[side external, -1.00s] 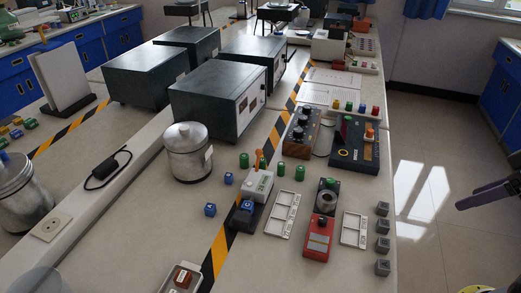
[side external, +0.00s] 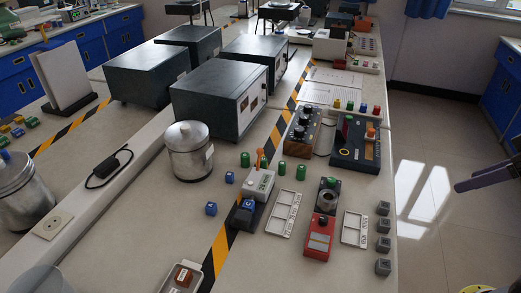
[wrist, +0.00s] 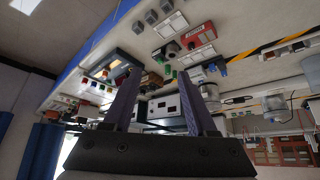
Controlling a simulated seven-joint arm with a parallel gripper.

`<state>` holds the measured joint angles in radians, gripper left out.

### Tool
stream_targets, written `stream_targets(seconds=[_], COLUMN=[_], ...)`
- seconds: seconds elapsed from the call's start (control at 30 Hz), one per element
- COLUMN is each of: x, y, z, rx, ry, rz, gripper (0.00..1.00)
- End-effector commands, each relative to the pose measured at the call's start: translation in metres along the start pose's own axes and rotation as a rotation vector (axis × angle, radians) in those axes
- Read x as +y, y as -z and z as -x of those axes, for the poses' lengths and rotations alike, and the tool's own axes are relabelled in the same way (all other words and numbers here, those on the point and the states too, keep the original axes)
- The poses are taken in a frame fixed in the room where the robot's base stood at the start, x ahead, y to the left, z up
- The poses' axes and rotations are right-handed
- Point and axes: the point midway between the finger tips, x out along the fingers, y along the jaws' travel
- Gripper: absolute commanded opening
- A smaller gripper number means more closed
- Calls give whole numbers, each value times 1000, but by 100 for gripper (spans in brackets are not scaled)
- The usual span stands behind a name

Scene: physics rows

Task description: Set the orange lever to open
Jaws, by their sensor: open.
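A small orange lever (side external: 260,157) stands up from a light grey block (side external: 259,183) near the middle of the bench in the side view. It looks roughly upright; the markings on the block are too small to read. My gripper (side external: 459,187) is at the right edge of the side view, over the floor beside the bench and well apart from the lever. In the wrist view my gripper (wrist: 159,75) shows two fingers spread apart with nothing between them. The bench appears tilted there, and I cannot make out the lever for certain.
Green cylinders (side external: 286,169) and a blue switch (side external: 248,205) stand close to the grey block. A metal canister (side external: 188,150) is to its left. A red box (side external: 319,240), white trays (side external: 283,213) and a dark control box (side external: 355,148) with another orange part lie to the right.

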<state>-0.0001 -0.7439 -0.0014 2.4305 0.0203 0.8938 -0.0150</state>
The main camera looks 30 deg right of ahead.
Motion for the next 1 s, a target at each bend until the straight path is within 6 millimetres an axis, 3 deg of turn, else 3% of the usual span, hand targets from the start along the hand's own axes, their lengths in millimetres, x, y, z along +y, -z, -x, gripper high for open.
stream_targets(seconds=[0.23, 0.47, 0.7, 0.83, 1.0], x=[-14, -37, -69, -90, -117], y=[108, 209, 291, 320, 334], z=[17, -10, -79, -131, -207], rx=[77, 82, 48, 12, -53], ry=[50, 106, 160, 186, 209], rz=[10, 27, 49, 60, 76], gripper=[58, 58, 58, 58, 58])
